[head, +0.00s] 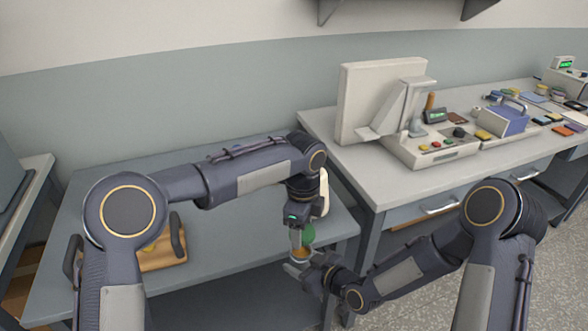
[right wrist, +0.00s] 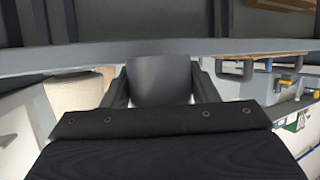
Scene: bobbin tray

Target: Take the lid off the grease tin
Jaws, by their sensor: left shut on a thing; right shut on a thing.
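The grease tin (right wrist: 160,80) shows in the right wrist view as a plain grey cylinder between the fingers of my right gripper (right wrist: 160,92). In the head view my right gripper (head: 299,268) is shut on it near the front edge of the left table. My left gripper (head: 301,246) comes down from above and is shut on the amber lid (head: 301,254) at the top of the tin. The two grippers are very close, one above the other. I cannot tell whether the lid still touches the tin.
A green thing (head: 308,233) sits right behind my left gripper, partly hidden. A wooden tray (head: 163,260) with dark handles is on the left table (head: 225,245). The right table (head: 350,175) holds a monitor (head: 375,95) and a control box (head: 430,150). Bare tabletop lies between tray and grippers.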

